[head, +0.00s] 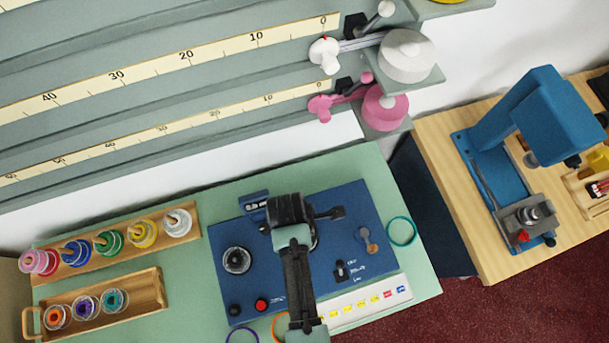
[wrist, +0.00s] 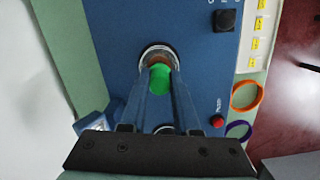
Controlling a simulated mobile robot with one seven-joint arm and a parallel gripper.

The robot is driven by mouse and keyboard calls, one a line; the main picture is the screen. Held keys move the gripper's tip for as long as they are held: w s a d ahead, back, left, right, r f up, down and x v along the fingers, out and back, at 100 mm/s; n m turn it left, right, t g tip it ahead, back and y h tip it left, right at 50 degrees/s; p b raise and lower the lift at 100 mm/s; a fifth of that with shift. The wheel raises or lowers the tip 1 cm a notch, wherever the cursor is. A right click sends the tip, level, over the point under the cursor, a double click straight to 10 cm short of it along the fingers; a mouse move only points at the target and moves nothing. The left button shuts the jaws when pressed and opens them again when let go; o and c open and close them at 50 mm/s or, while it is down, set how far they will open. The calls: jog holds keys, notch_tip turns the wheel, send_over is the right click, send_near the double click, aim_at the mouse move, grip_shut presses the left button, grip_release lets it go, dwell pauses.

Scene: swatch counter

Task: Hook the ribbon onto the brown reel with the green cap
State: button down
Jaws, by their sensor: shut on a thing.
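My gripper (wrist: 160,88) is shut on a small bright green piece (wrist: 160,78), which looks like the green cap. Just beyond it in the wrist view is a brown round thing (wrist: 158,58) with a pale rim, apparently the brown reel, at the blue panel. I cannot tell whether the green piece touches it. In the head view my black hand (head: 288,210) is over the blue panel (head: 215,235) and hides the reel and the fingertips. I cannot make out a free ribbon end.
A clear-rimmed reel (head: 237,260) and a red button (head: 261,304) are on the panel's left. A teal ring (head: 402,231) and an orange ring (head: 281,328) lie beside it. Two wooden racks (head: 150,290) with coloured spools stand left. A blue press (head: 540,115) stands right.

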jog(key=shift+f, duration=0.2)
jog(key=shift+f+b, duration=0.9)
jog(key=shift+f, duration=0.2)
jog(key=c, duration=0.6)
grip_release()
jog(key=shift+o, duration=0.2)
jog(key=shift+r, duration=0.1)
notch_tip(320, 180, up, 7)
jog(key=p, duration=0.7)
jog(key=shift+p, duration=0.35)
